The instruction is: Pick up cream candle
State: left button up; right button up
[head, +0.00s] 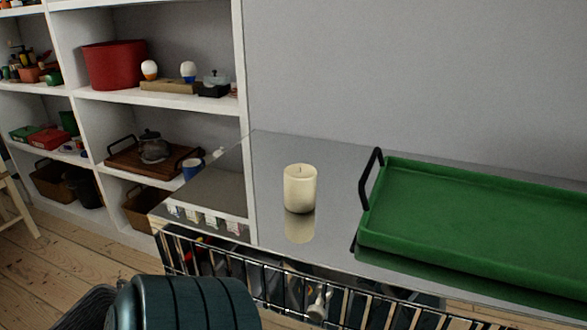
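The cream candle (300,188) is a short upright cylinder with a dark wick. It stands on the shiny metal top (330,160) of a rack, left of a green tray, and its reflection shows below it. Neither gripper can be seen in the head view. A dark teal rounded part, which looks like one of my arm links, fills the bottom left and stands apart from the candle.
The green tray (480,215) with black handles covers the right of the top. A wire basket front (270,280) is below. White shelves (245,60) with a red bin (112,64) stand at left. The metal around the candle is clear.

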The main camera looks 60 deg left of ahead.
aim_at(300, 180)
jog(key=u, duration=1.9)
